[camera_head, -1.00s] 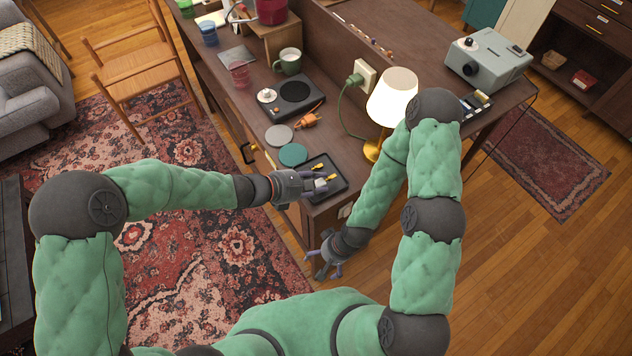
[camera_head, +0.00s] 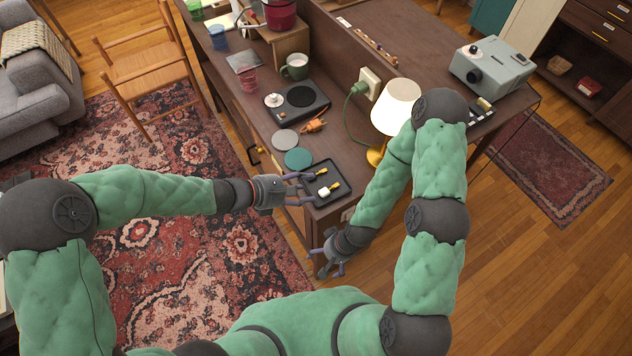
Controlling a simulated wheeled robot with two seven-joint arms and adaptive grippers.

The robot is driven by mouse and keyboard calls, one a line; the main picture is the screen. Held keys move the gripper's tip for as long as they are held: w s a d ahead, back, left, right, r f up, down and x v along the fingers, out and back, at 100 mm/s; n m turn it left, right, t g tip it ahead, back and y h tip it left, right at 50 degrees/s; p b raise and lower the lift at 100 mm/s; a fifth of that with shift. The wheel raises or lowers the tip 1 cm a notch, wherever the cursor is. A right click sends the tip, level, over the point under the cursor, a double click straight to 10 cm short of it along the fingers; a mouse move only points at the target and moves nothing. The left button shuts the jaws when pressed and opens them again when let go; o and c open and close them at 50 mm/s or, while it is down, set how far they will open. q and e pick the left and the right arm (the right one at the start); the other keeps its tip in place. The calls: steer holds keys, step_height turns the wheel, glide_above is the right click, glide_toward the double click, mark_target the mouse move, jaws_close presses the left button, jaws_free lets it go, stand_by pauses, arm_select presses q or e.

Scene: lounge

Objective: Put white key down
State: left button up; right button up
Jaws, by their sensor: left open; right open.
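The white key (camera_head: 324,192), a small white piece with a yellow part beside it, lies in the dark tray (camera_head: 318,163) at the near end of the desk. A second yellow piece (camera_head: 321,172) lies in the same tray. My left gripper (camera_head: 308,188) is open and empty at the tray's left edge, its fingers pointing toward the white key and apart from it. My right gripper (camera_head: 327,266) is open and empty, low beside the desk's near end.
Grey and teal discs (camera_head: 298,158), an orange item (camera_head: 314,126) and a dark device (camera_head: 309,114) stand behind the tray on the desk (camera_head: 345,146). A lamp (camera_head: 396,104) stands right of them. A chair (camera_head: 140,70) is at upper left.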

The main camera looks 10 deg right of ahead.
arm_select(q)
steer(key=p+v, duration=0.2)
steer(key=v, duration=0.4)
steer(key=s+a+f+m+g+y, duration=0.1)
steer(key=s+a+f+m+y, duration=0.1)
steer(key=f, duration=0.6)
steer(key=s+a+f+m+y, duration=0.3)
steer(key=s+a+f+m, duration=0.1)
steer(key=f+m, duration=0.4)
steer(key=s+a+f+m+g+y, duration=0.1)
steer(key=s+a+f+m, duration=0.3)
steer(key=f, duration=0.5)
steer(key=shift+s+m+g+y, duration=0.3)
steer(key=shift+s+m+y, duration=0.5)
steer(key=shift+m, duration=0.6)
